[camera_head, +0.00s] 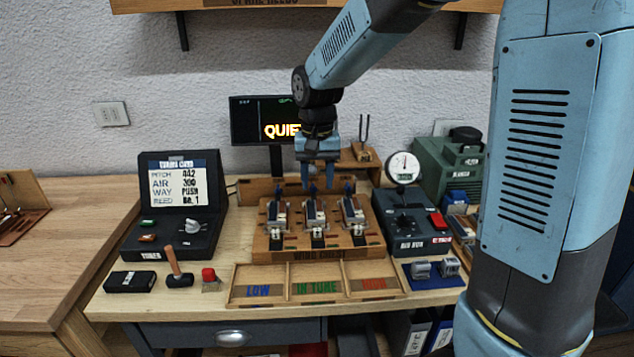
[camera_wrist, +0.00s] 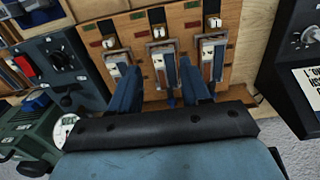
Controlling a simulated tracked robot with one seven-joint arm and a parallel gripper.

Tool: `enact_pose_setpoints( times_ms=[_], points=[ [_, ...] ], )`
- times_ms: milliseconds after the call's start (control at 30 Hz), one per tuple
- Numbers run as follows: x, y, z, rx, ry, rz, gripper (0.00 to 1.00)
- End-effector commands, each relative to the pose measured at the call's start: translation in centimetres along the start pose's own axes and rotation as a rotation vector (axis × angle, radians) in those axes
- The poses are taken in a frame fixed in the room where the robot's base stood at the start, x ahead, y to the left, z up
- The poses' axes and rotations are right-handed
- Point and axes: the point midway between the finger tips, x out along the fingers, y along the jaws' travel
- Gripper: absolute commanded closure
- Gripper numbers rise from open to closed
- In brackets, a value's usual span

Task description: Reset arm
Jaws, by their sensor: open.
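My gripper (camera_head: 319,174) hangs from my blue arm above the wooden wind chest (camera_head: 262,240), fingers pointing down. Its two fingers are apart with nothing visible between them in the head view. In the wrist view my gripper (camera_wrist: 160,92) shows two blue fingers spread apart, with the middle reed unit (camera_wrist: 163,62) seen between and beyond them. Several small metal and blue units stand on the wind chest in a row, the left one (camera_head: 277,214), the middle one (camera_head: 315,212) and the right one (camera_head: 352,210). My gripper is apart from them, above the middle one.
A tray (camera_head: 289,296) marked LOW, IN TUNE and a third label lies in front of the chest. A black tuner box (camera_head: 165,240), hammer (camera_head: 177,270) and red button (camera_head: 209,277) are left. A dial gauge (camera_head: 403,167) and green machine (camera_head: 445,165) stand right. A screen (camera_head: 262,120) is behind.

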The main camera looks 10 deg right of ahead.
Motion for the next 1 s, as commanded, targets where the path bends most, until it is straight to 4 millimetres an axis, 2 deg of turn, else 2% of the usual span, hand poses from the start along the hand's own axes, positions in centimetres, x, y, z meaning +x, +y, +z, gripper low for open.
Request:
enact_pose_setpoints(
  times_ms=[233, 367, 700, 1000],
  points=[
    [-0.5, 0.5, 0.3, 0.000, 0.011, -0.003, 0.53],
    [-2.1, 2.1, 1.3, 0.001, 0.045, -0.010, 0.53],
    [-7.3, 8.1, 6.6, -0.008, 0.186, -0.030, 0.53],
    [-10.0, 12.6, 12.1, -0.016, 0.311, -0.032, 0.53]
  ],
)
